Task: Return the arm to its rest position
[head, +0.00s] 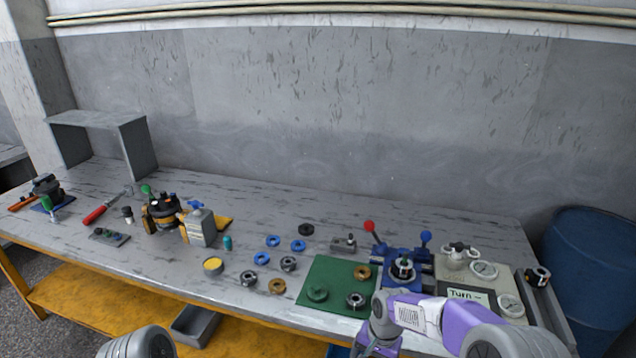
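My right arm (408,310), white and purple, comes in from the lower right. It reaches over the front edge of the workbench, just below the green mat. Its wrist bends down, and my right gripper (374,348) is only partly in view at the bottom edge; its fingertips are cut off, so I cannot tell whether it is open or holds anything. Of my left arm, only a grey rounded link (145,343) shows at the lower left. My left gripper is out of view.
The grey workbench (150,245) carries a green mat (335,272) with rings, a blue fixture (402,284) with red and blue knobs, a gauge panel (470,268), loose blue rings (273,241) and a motor assembly (162,212). A blue barrel (590,260) stands at the right.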

